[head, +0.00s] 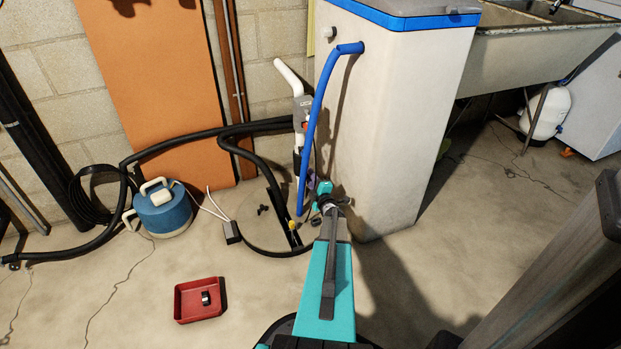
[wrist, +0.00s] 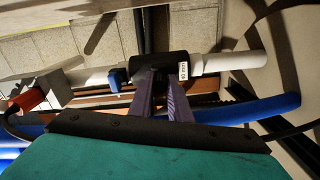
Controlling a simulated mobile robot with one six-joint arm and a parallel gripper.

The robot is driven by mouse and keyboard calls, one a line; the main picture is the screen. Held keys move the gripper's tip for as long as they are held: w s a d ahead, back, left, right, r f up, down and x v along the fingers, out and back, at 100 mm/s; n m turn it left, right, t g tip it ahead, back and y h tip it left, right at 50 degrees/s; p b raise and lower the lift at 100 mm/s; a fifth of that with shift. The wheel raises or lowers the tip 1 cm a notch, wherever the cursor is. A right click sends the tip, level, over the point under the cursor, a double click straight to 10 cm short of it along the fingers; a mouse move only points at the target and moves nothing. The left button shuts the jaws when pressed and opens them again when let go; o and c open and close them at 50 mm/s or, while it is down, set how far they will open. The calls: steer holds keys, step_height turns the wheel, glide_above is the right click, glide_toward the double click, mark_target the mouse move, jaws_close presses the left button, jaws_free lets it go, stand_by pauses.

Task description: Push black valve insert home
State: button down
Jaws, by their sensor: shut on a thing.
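The black valve insert (wrist: 160,62) shows in the wrist view as a dark block with a small white label. It lies in line with a white pipe (wrist: 232,64). My gripper (wrist: 165,82) has its two purple fingers at the lower edge of this block, shut on it. The fingers and the block's own shadow hide the contact, and I cannot tell how deep the insert sits. In the head view my gripper (head: 311,177) is low beside the white cabinet, by the pipe with a grey valve body (head: 303,104).
A blue hose (head: 315,115) hangs from the white cabinet (head: 390,130) close to my gripper. Black hoses (head: 215,132) curve along the wall. A blue pump (head: 162,210) stands left, and a red tray (head: 198,300) with a small dark part lies on open floor.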

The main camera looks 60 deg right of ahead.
steer(key=shift+w+d, duration=0.2)
steer(key=shift+w, duration=0.1)
stand_by(0.4)
steer(key=c, duration=1.6)
jaws_free()
steer(key=shift+o, duration=0.2)
steer(key=p+v, duration=0.3)
steer(key=v, duration=1.1)
steer(key=shift+w+r, duration=0.1)
